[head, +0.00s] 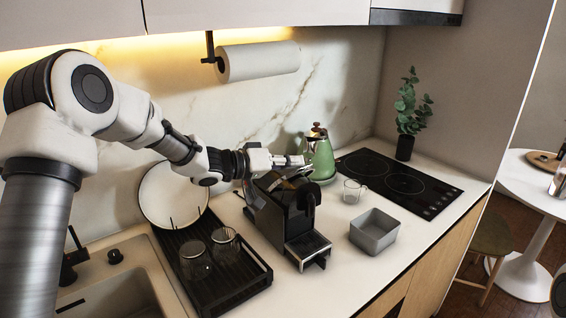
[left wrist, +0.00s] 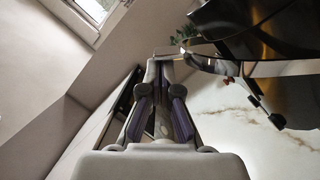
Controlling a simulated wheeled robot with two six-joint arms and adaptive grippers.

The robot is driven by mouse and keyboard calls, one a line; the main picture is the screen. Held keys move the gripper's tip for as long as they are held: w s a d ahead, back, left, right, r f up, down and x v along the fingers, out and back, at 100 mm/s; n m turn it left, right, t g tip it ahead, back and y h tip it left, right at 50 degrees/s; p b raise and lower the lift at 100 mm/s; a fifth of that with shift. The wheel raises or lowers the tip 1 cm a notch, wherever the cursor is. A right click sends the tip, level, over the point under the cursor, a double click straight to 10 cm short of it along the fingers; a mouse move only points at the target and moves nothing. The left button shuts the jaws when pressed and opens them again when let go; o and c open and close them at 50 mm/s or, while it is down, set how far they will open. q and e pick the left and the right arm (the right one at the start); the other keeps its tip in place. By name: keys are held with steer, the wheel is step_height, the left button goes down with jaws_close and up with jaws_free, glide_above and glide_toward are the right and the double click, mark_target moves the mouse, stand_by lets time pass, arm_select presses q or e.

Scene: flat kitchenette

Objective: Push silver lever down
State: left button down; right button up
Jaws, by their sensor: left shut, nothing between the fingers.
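The black coffee machine (head: 282,215) stands on the counter. In the left wrist view its glossy dark body (left wrist: 265,25) fills the upper right, upside down. The silver lever (left wrist: 285,68) shows there as a bright metal band curving along the machine, with its rounded end close to my fingertips. My left gripper (head: 298,160) is shut and empty, just above the top of the machine. In the left wrist view its fingers (left wrist: 167,57) are together beside the lever end; I cannot tell whether they touch it. The lever is hard to make out in the head view. My right gripper is not in view.
A green kettle (head: 319,155) stands behind the gripper. A glass cup (head: 353,191) and a grey box (head: 374,232) stand right of the machine. A black rack (head: 257,284) with glasses and a plate (head: 172,195) is at left. The hob (head: 400,180) is clear.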

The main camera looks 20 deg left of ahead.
arm_select(q)
steer(key=shift+s+d+f, duration=0.35)
steer(key=shift+s+d, duration=0.3)
steer(key=shift+s, duration=0.15)
steer(key=f, duration=0.1)
steer(key=d+f+m+b, duration=0.1)
steer(key=d+f+m+y+b, duration=0.1)
steer(key=shift+s+d+f, duration=0.2)
steer(key=shift+s+f, duration=0.05)
steer(key=shift+f, duration=0.15)
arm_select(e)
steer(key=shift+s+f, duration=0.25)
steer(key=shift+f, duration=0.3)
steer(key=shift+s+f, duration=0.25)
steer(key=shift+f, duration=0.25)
arm_select(q)
steer(key=shift+s, duration=0.1)
steer(key=shift+r, duration=0.1)
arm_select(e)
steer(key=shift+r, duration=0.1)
